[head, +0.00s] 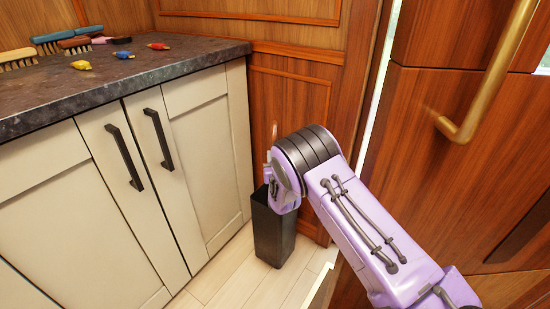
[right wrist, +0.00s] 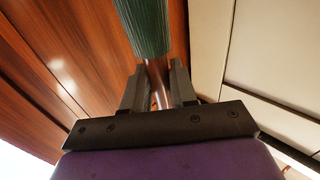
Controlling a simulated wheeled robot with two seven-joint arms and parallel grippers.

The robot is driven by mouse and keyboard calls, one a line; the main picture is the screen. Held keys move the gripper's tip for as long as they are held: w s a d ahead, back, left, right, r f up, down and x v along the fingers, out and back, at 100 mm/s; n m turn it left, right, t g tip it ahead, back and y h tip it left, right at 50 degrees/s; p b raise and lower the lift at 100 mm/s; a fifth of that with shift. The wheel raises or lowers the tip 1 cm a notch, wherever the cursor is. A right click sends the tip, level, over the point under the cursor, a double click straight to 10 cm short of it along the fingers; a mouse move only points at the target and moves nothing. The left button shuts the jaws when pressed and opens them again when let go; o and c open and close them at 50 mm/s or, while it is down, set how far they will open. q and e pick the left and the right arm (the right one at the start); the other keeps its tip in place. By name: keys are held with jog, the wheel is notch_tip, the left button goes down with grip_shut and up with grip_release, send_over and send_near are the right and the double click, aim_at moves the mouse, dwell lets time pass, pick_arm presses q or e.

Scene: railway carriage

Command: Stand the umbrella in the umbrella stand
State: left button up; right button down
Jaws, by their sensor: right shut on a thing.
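The umbrella stand (head: 274,232) is a tall, dark, square bin on the floor in the head view, between the cabinet and the wood wall. My right arm's wrist is over its top and hides part of its opening. In the right wrist view my right gripper (right wrist: 158,88) is shut on the umbrella's brown shaft or handle, just beside its folded dark green canopy (right wrist: 146,28). In the head view the gripper and most of the umbrella are hidden behind my wrist. Whether the umbrella's end is inside the stand cannot be seen. My left gripper is not in view.
A cream cabinet (head: 205,165) with a dark stone counter (head: 190,62) stands left of the stand. Several brushes and small coloured bird-like items lie on the counter. A wooden door with a brass handle (head: 495,75) is at the right. Little pale floor is clear.

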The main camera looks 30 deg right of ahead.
jog(key=shift+f, duration=0.25)
jog(key=c, duration=0.8)
grip_release()
jog(key=shift+r, duration=0.1)
jog(key=p+v, duration=0.1)
jog(key=v, duration=0.9)
jog(key=shift+s+a+p, duration=0.15)
jog(key=shift+s+p, duration=0.15)
jog(key=shift+p, duration=0.05)
jog(key=shift+p+v, duration=1.15)
jog(key=shift+v, duration=2.85)
jog(key=shift+w, duration=0.1)
